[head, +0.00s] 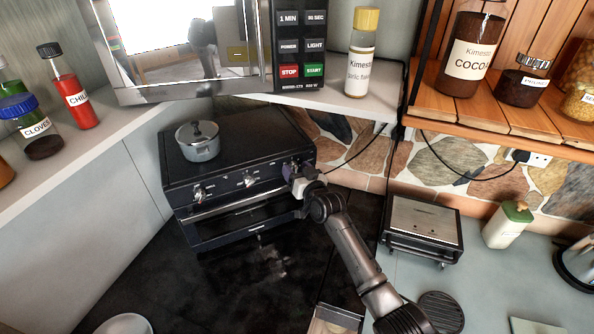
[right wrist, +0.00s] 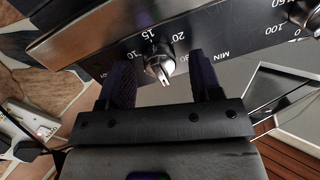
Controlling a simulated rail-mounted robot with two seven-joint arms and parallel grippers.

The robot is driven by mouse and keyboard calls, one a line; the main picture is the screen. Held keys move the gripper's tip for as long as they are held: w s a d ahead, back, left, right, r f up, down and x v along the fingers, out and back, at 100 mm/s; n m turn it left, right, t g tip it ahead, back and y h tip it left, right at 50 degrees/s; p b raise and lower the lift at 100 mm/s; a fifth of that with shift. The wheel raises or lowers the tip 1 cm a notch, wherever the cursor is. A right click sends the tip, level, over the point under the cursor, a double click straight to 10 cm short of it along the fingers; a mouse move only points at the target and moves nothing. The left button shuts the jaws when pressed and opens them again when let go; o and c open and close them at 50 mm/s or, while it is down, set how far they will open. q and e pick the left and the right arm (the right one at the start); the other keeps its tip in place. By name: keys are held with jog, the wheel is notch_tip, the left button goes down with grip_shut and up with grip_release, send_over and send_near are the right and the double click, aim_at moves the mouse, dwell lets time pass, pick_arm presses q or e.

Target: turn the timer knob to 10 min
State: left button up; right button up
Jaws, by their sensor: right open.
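The black toaster oven (head: 235,160) stands on the dark counter, with several silver knobs along its front panel. The timer knob (right wrist: 160,65) shows in the right wrist view below the printed 10, 15 and 20, with MIN to its right. I cannot clearly tell which mark it points to. My right gripper (head: 297,180) is at the right end of the oven panel and partly hides that knob in the head view. In the right wrist view the right gripper (right wrist: 162,80) is open, with one dark finger on each side of the knob and gaps between. My left gripper is not in view.
A lidded metal pot (head: 198,141) sits on the oven. A microwave (head: 200,45) is above on a shelf with a spice jar (head: 361,55). A silver toaster (head: 424,225) and a green-topped bottle (head: 508,224) stand at right. The dark counter before the oven is mostly clear.

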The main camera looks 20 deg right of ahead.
jog(key=c, duration=0.9)
